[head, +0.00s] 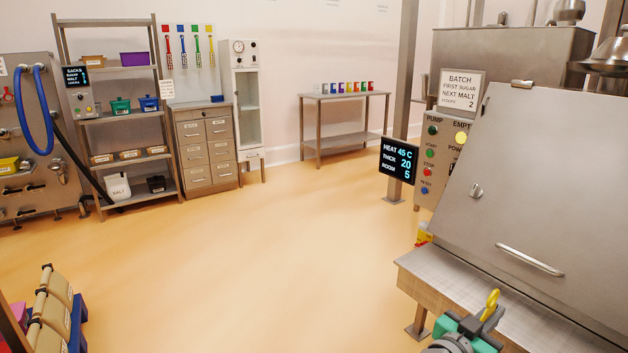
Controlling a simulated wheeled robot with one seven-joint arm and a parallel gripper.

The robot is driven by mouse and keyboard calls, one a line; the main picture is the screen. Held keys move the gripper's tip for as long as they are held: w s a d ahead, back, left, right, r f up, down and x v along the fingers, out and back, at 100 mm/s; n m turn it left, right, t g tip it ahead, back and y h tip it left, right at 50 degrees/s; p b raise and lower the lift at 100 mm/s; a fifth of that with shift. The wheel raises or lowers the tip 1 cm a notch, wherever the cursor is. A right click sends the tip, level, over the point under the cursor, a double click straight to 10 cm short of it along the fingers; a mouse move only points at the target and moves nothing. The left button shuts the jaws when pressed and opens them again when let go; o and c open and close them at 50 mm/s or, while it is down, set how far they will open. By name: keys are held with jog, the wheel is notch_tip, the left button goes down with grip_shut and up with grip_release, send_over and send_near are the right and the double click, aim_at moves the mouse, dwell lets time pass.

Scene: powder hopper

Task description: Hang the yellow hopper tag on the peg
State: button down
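My gripper (487,313) is at the bottom right, in front of the steel hopper (540,190) and over the edge of its front ledge. A small yellow piece with a curved top (490,298) shows between its dark fingers; it looks like the yellow tag, held upright. Its lower part is hidden by the fingers. A small metal fitting (477,190) stands out from the sloped hopper face, up and left of a bar handle (530,260). I cannot tell whether this fitting is the peg.
A steel ledge (425,265) runs along the hopper front. A control panel (440,150) with buttons and a dark display (397,163) stand left of it. The orange floor (240,260) is clear in the middle. Tan sacks (50,310) lie at lower left; shelving (120,130) is behind.

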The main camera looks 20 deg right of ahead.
jog(key=w+a+r+n+t+y, duration=0.35)
jog(key=w+a+n+t, duration=0.4)
jog(key=w+a, duration=0.85)
jog(key=w+a+r+n+t+y, duration=0.1)
jog(key=w+a+n+t+y, duration=0.2)
jog(key=a, duration=0.9)
jog(key=w+a+n+t+y, duration=0.2)
jog(key=w+a+t+y, duration=0.3)
jog(key=a, duration=0.6)
notch_tip(320, 180, up, 10)
jog(key=w+g+p, duration=0.1)
jog(key=p, duration=2.1)
jog(key=shift+w+g+y+p, duration=0.25)
jog(key=shift+g+y+p, duration=0.1)
jog(key=shift+y+p, duration=0.1)
jog(key=shift+s+r, duration=0.1)
